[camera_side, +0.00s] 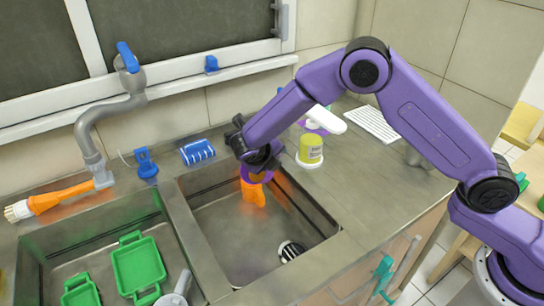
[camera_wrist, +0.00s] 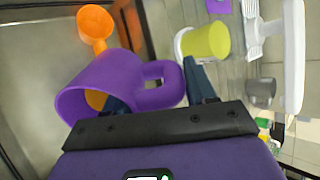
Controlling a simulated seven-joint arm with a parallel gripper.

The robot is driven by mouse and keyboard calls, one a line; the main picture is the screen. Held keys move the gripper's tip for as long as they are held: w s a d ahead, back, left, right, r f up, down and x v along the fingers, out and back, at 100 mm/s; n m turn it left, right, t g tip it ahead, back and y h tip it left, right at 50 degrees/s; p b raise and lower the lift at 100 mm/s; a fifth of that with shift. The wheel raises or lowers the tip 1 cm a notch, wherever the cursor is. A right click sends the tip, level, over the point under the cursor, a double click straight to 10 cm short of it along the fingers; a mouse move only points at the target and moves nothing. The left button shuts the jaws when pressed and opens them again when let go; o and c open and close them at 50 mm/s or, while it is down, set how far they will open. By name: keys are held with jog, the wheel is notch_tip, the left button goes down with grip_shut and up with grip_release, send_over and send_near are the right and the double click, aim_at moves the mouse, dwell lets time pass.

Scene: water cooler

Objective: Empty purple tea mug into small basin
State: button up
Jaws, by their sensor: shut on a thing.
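My gripper (camera_side: 256,160) is over the small basin (camera_side: 222,222), the right-hand sink basin. It is shut on the handle of the purple mug (camera_wrist: 125,85). In the side view the mug (camera_side: 257,177) is mostly hidden by my gripper. In the wrist view the mug looks tipped, its open rim at the lower left, with orange inside. An orange mass (camera_side: 253,194) shows just below the mug in the side view, and an orange shape (camera_wrist: 95,22) beyond the mug in the wrist view. I cannot tell whether it is pouring tea or a solid thing.
The left basin holds green trays (camera_side: 138,266). A grey faucet (camera_side: 92,130) stands behind it. A yellow cup (camera_side: 310,149) on a white saucer and a white drying rack (camera_side: 371,124) are on the counter to the right. A drain (camera_side: 290,250) lies in the small basin.

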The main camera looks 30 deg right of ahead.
jog(key=shift+s+a+r+t+h, duration=0.2)
jog(key=shift+a+t+h, duration=0.1)
jog(key=shift+t+h, duration=0.5)
jog(key=shift+a, duration=0.1)
jog(key=shift+s+a+t+h, duration=0.2)
jog(key=shift+t+h, duration=0.1)
jog(key=shift+h, duration=0.25)
jog(key=shift+s+a+t+h, duration=0.15)
jog(key=shift+t+h, duration=0.15)
jog(key=shift+h, duration=0.25)
jog(key=shift+a, duration=0.1)
jog(key=shift+s+a+f+h, duration=0.1)
jog(key=shift+s+a+h, duration=0.1)
jog(key=shift+h, duration=0.2)
jog(key=shift+a+t, duration=0.1)
jog(key=shift+t, duration=0.3)
